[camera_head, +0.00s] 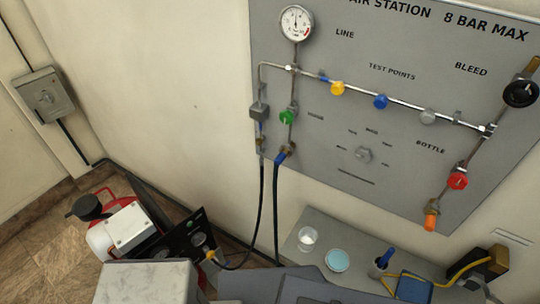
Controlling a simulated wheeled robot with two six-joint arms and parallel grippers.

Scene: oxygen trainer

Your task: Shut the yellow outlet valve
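A yellow knob (337,88) sits on the slanted pipe of the grey wall panel (330,150), under the word LINE and left of TEST POINTS. A smaller yellow fitting (211,254) shows on the dark unit (186,245) at lower left, where a black hose joins it. I cannot tell whether either is open or shut. Blue (380,101) and grey (428,117) knobs follow the yellow one along the pipe. A green knob (287,117) is on the left pipe. Neither of my grippers is in view.
A round gauge (296,23) tops the left pipe. Red (457,181) and black (520,93) knobs are at right. Black hoses (276,210) hang below the panel. Space before the panel looks clear.

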